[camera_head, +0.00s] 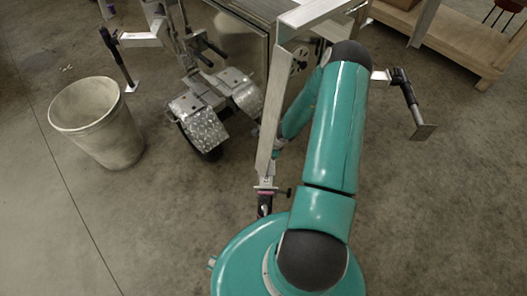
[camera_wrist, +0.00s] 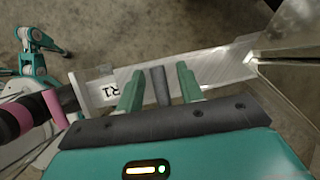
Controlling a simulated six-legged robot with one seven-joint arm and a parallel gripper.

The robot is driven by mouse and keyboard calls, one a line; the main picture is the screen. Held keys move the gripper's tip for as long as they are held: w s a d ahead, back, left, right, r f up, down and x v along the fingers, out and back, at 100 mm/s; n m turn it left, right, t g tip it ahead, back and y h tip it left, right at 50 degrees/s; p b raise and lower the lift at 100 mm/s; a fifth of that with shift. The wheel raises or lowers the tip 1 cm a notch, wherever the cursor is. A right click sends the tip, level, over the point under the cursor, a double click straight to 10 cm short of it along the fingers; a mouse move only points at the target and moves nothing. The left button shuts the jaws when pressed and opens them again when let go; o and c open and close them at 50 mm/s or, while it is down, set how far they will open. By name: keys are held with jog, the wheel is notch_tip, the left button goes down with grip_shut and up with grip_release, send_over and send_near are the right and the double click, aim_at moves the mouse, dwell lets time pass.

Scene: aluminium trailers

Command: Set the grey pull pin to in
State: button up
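In the wrist view, a short dark grey cylinder, which looks like the grey pull pin (camera_wrist: 161,88), stands against a bare metal bar (camera_wrist: 222,68) marked "R1". My gripper (camera_wrist: 155,76) is open, with one green finger on each side of the pin. A gap shows between the pin and each finger. The pin's depth in the bar cannot be told. In the head view, the trailer's slanted metal tongue (camera_head: 268,135) runs down beside my teal arm. The arm hides the gripper and pin there.
A pink ring and black part (camera_wrist: 20,115) sit at the bar's left end in the wrist view. The head view shows a trash bin (camera_head: 103,127) at left, treadplate fenders (camera_head: 205,130), a black-handled jack (camera_head: 407,97) at right and a wooden platform (camera_head: 455,45). The floor at lower right is clear.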

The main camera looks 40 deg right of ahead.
jog(key=shift+w+f, duration=0.1)
jog(key=shift+f, duration=0.2)
grip_shut()
jog(key=shift+a+f, duration=0.15)
jog(key=shift+f, duration=1.85)
jog(key=shift+s, duration=0.4)
grip_release()
jog(key=shift+w+r, duration=0.1)
jog(key=shift+w, duration=0.1)
